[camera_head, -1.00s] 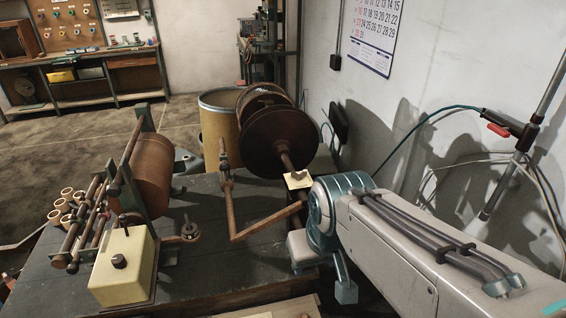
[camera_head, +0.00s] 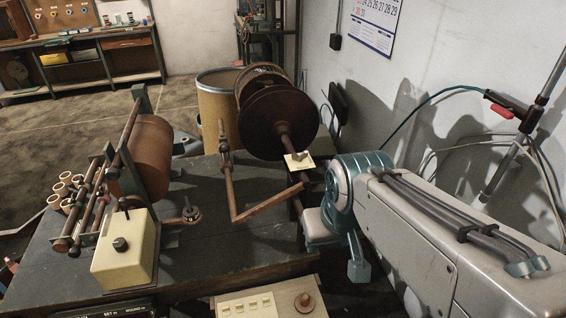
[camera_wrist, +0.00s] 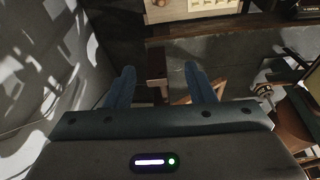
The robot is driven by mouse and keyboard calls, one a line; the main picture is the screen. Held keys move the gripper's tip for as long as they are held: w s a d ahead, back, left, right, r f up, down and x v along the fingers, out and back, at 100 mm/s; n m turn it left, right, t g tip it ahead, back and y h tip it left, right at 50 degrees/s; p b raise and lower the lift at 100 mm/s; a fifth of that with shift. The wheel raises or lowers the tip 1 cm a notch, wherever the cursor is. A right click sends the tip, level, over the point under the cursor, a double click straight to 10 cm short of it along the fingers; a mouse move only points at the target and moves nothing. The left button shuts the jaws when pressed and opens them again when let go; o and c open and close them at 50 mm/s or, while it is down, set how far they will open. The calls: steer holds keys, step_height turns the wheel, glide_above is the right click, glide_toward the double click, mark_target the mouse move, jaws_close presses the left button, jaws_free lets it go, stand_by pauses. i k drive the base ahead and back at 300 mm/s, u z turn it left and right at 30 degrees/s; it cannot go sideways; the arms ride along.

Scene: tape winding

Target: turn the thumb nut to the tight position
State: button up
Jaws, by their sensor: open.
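A small wing-shaped nut (camera_head: 296,155), which looks like the thumb nut, sits by a cream card (camera_head: 308,163) on the shaft of the big dark reel (camera_head: 275,120). Its exact turn position is too small to read. My gripper (camera_wrist: 160,88) is open and empty in the wrist view, its two blue fingers spread apart. A brown post shows between and beyond the fingers. I cannot clearly make out the nut in the wrist view. In the head view my arm comes in from the right, and its end is near the bench's right edge, below the card.
A wooden box (camera_head: 230,308) with cream labels and a round knob (camera_head: 304,302) is at the front; it also shows in the wrist view (camera_wrist: 190,12). A bent brown rod (camera_head: 262,207) crosses the bench. A winder with a cream box (camera_head: 125,250) stands left. The wall is close on the right.

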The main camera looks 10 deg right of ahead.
mark_target(295, 157)
steer(key=k, duration=0.5)
steer(key=z, duration=2.1)
steer(key=i, duration=1)
steer(key=u, duration=1.8)
